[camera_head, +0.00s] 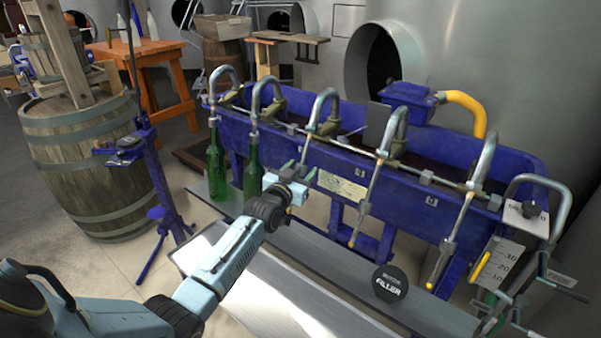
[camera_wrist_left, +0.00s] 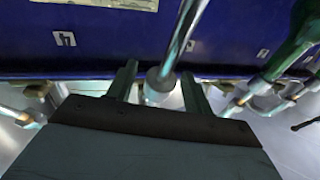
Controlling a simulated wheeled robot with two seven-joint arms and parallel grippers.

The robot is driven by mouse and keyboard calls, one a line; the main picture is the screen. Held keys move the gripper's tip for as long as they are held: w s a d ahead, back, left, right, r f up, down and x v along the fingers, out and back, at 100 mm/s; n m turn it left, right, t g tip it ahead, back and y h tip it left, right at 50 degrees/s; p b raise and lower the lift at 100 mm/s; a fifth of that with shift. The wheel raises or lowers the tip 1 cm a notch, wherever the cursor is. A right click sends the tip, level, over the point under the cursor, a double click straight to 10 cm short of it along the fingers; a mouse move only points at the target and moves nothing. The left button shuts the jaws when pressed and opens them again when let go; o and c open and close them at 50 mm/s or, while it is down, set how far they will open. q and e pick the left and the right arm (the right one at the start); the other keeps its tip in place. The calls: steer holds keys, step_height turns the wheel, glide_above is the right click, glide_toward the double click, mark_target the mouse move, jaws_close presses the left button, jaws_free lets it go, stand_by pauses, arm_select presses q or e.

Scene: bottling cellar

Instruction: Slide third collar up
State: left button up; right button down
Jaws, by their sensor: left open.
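The blue filler trough (camera_head: 340,185) carries several curved metal spouts in a row. The third spout (camera_head: 325,100) runs down to my left gripper (camera_head: 299,176), which is open around it. In the left wrist view my left gripper (camera_wrist_left: 160,88) has one finger on each side of the grey third collar (camera_wrist_left: 158,84), with a gap showing at both sides. My gripper hides this collar in the head view. My right gripper is out of view.
Green bottles stand under the first spout (camera_head: 217,165) and second spout (camera_head: 251,170), close left of my gripper. A black round filler sign (camera_head: 390,284) stands on the grey ledge (camera_head: 330,267). A barrel (camera_head: 85,165) and blue stand (camera_head: 160,190) are at left.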

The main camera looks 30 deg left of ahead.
mark_target(307, 144)
arm_select(q)
steer(key=shift+w, duration=0.15)
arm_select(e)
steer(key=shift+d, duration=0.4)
